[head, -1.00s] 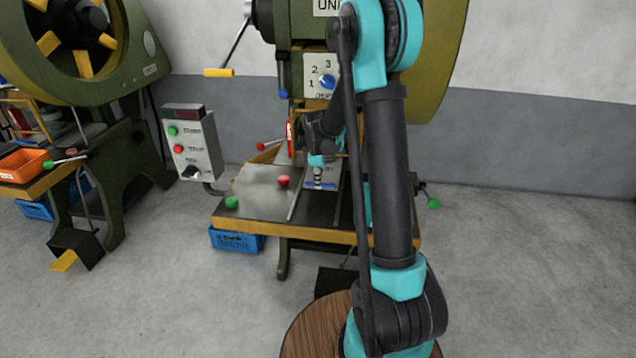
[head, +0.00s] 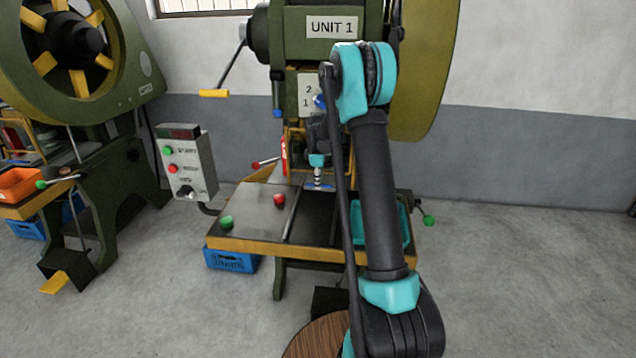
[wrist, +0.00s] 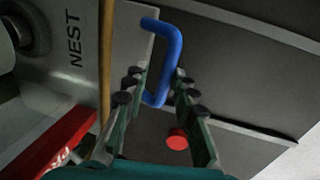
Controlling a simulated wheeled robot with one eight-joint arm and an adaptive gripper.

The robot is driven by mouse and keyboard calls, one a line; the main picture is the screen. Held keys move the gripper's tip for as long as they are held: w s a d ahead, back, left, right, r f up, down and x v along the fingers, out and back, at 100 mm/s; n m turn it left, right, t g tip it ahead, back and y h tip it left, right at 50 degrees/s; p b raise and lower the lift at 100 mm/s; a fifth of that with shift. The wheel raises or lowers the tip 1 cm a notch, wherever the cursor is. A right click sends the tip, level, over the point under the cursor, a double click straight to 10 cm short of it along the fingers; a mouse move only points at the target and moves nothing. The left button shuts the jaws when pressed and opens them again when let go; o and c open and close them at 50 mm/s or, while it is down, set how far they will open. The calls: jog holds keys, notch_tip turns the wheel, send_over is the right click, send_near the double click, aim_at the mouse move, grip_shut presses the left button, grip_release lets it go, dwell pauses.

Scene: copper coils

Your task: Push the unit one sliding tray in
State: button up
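The unit one press carries the sign "UNIT 1" (head: 333,27). Its light sliding tray, lettered "NEST" (wrist: 75,40), lies at the press's work area, and only a small part shows in the head view, under my gripper (head: 318,183). The tray's blue handle (wrist: 172,48) shows clearly in the wrist view. My gripper (wrist: 160,80) is open, with a finger on each side of the handle. Whether either finger touches it I cannot tell. My arm hides part of the press and table in the head view.
The press table (head: 248,215) bears a red knob (head: 279,200) and a green knob (head: 226,222). A teal tray (head: 402,239) is at its right. A control box (head: 187,163) stands left. A blue crate (head: 231,260) is below the table.

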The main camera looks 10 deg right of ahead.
jog(key=shift+o, duration=0.4)
notch_tip(320, 180, up, 12)
jog(key=s, duration=0.2)
jog(key=shift+a, duration=0.4)
jog(key=shift+s+f, duration=0.1)
